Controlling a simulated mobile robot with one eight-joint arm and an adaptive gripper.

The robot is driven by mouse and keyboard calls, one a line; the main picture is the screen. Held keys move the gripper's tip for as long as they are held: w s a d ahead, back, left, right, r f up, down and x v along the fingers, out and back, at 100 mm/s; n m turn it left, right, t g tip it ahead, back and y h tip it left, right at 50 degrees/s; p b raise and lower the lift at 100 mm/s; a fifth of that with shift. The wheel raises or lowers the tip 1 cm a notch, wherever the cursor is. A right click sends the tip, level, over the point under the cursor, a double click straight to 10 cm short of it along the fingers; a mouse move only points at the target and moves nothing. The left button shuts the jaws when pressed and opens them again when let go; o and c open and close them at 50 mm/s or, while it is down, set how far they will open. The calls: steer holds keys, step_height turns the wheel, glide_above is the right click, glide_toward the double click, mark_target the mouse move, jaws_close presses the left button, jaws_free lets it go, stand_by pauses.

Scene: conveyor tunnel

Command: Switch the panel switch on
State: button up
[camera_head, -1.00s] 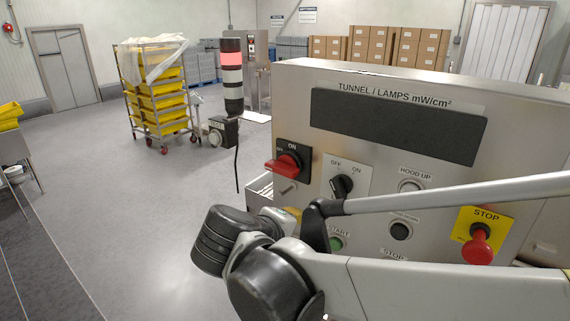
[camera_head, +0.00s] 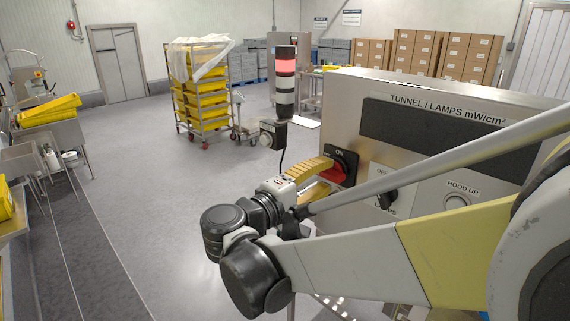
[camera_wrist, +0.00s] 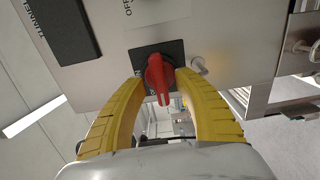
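The panel switch is a red rotary handle (camera_head: 337,174) on a black plate marked ON, at the left end of the steel control panel (camera_head: 350,112). In the wrist view the red handle (camera_wrist: 158,75) points down the picture, away from the panel's lettering. My gripper (camera_head: 325,168) has yellow ribbed fingers and reaches the switch from the left. In the wrist view my gripper (camera_wrist: 160,84) is open, with one finger on each side of the handle and tips close to the black plate. I cannot tell whether either finger touches the handle.
A black OFF/ON knob (camera_head: 387,199) sits right of the switch, partly behind my arm. A HOOD UP button (camera_head: 457,201) is farther right. A small metal peg (camera_wrist: 199,66) stands beside the black plate. A signal tower (camera_head: 285,85) rises behind.

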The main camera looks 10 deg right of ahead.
steer(key=shift+x, duration=0.8)
jaws_close()
